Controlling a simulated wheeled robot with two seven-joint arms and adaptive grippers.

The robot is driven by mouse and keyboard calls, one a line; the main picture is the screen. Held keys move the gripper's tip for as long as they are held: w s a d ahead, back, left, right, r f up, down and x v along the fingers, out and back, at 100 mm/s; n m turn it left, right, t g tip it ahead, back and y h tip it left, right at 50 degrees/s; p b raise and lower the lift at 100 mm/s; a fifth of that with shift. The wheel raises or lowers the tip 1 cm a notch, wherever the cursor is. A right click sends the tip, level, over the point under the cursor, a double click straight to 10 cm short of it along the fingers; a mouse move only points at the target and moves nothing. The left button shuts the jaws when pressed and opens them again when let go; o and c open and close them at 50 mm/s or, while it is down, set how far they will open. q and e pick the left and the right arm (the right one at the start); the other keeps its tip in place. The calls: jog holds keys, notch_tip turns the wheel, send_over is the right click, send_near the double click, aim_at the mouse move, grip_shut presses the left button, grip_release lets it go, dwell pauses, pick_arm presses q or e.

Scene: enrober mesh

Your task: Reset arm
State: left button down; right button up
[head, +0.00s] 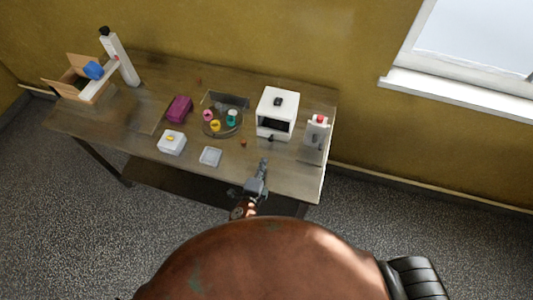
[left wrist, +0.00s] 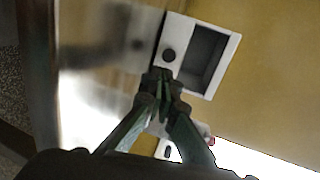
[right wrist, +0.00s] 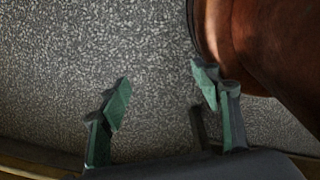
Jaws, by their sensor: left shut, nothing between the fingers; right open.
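My left gripper (head: 263,164) reaches over the front edge of the table, in front of the white box-shaped machine (head: 277,108). In the left wrist view its fingers (left wrist: 161,82) are closed together with nothing between them. The machine (left wrist: 203,56) shows beyond the fingertips, with its dark opening and a round dark knob. My right gripper (right wrist: 160,85) shows in the right wrist view with its fingers wide apart and empty, over the speckled floor and beside my brown body. It is not visible in the head view.
The wooden table (head: 130,125) holds a round tray (head: 234,133) of coloured rings, a purple block (head: 179,109), a white box (head: 171,143), a small clear dish (head: 210,156) and a red-capped bottle (head: 316,131).

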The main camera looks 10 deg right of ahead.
pick_arm(q)
jog(key=v, duration=0.4)
jog(key=shift+a, duration=0.1)
jog(key=shift+s+a, duration=0.1)
jog(key=shift+s, duration=0.1)
pick_arm(e)
jog(key=shift+w+r, duration=0.1)
jog(key=shift+w, duration=0.65)
